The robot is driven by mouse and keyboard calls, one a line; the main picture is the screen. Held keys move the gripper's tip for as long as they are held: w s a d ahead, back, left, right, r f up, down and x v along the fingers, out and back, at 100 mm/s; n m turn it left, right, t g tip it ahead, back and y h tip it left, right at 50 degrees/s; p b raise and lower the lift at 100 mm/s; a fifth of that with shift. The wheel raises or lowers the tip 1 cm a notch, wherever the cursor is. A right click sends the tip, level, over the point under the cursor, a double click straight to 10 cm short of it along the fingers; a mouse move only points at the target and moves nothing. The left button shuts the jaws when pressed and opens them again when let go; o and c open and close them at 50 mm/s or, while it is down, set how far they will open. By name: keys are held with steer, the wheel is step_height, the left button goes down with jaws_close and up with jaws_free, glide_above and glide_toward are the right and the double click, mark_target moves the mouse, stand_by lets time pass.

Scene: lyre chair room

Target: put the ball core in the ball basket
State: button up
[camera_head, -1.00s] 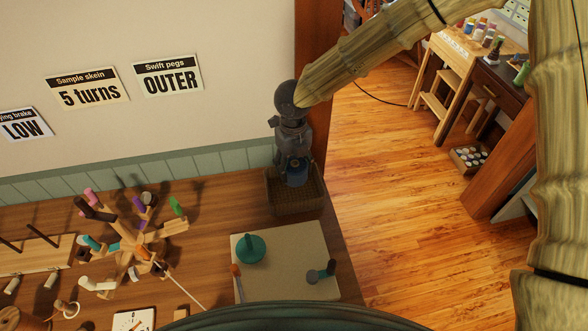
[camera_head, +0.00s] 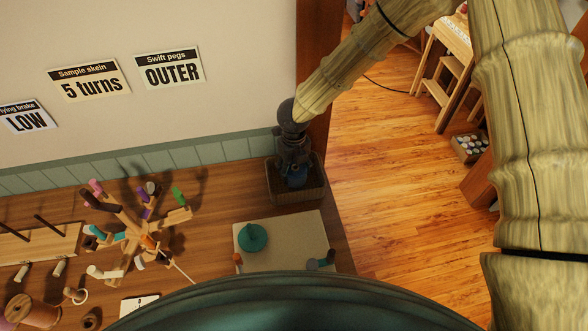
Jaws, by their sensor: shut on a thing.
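The ball basket (camera_head: 297,196) is a brown woven box at the back right corner of the wooden table, against the wall. The blue thing sits low, inside the basket's rim. The fingertips and the lower part of the blue thing are partly hidden by the dark gripper body and the rim, so I cannot tell if it touches the bottom.
A pale mat (camera_head: 283,247) in front of the basket bears a green knobbed piece (camera_head: 252,237) and a small grey-green piece (camera_head: 322,261). A wooden swift with coloured pegs (camera_head: 135,232) stands to the left. The table's right edge drops to open floor (camera_head: 390,190).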

steer(key=shift+s+f, duration=0.15)
steer(key=shift+f, duration=0.1)
steer(key=shift+w+f, duration=0.2)
steer(key=shift+f, duration=0.15)
steer(key=shift+s, duration=0.1)
steer(key=o, duration=0.9)
steer(key=shift+o, duration=1.1)
steer(key=shift+r, duration=0.1)
step_height(320, 180, up, 12)
steer(key=b, duration=0.3)
steer(key=shift+b, duration=0.3)
